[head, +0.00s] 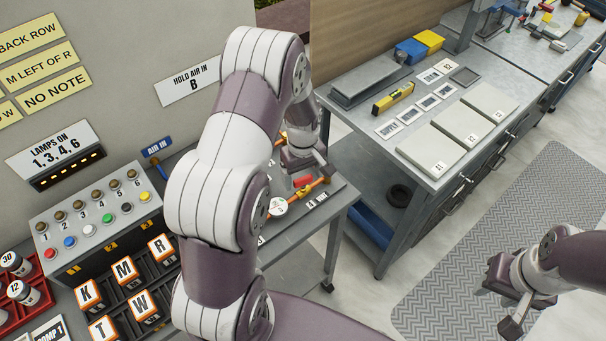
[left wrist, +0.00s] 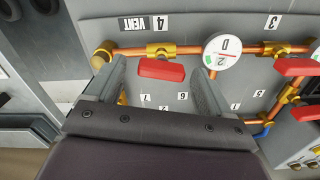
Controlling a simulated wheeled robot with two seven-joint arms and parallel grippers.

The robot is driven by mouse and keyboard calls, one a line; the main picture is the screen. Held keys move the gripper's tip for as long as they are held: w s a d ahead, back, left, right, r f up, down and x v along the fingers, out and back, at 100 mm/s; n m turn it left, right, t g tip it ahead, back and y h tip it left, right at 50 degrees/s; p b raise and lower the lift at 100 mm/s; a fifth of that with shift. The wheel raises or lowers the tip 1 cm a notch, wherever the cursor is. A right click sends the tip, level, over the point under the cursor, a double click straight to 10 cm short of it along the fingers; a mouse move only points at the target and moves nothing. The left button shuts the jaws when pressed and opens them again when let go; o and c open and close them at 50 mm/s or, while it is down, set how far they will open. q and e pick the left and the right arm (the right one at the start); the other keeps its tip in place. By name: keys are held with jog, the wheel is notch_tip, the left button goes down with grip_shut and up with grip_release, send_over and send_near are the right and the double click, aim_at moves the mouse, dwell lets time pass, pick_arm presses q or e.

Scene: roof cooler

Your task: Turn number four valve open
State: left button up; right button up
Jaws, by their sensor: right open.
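The valve labelled 4 (left wrist: 156,51) sits on a copper pipe in the left wrist view, beside the VENT label. Its red handle (left wrist: 162,70) lies roughly along the pipe, slightly tilted. My left gripper (left wrist: 158,82) is open, with one finger on each side of the red handle; I cannot tell whether either touches it. In the head view my left gripper (head: 304,158) is just above the pipework and the red handle (head: 303,182). My right gripper (head: 508,300) is open and empty above the floor mat.
A round white gauge (left wrist: 222,52) is close to the right finger. Another red handle (left wrist: 298,67) is near label 3. A lamp panel (head: 95,225) and lettered blocks (head: 127,270) stand left of my left arm. A workbench (head: 440,130) is at the right.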

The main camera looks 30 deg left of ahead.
aim_at(303, 178)
pick_arm(q)
notch_tip(303, 178, up, 13)
jog(key=b, duration=0.1)
jog(key=shift+f+b, duration=0.2)
jog(key=shift+b, duration=0.15)
jog(key=shift+s, duration=0.1)
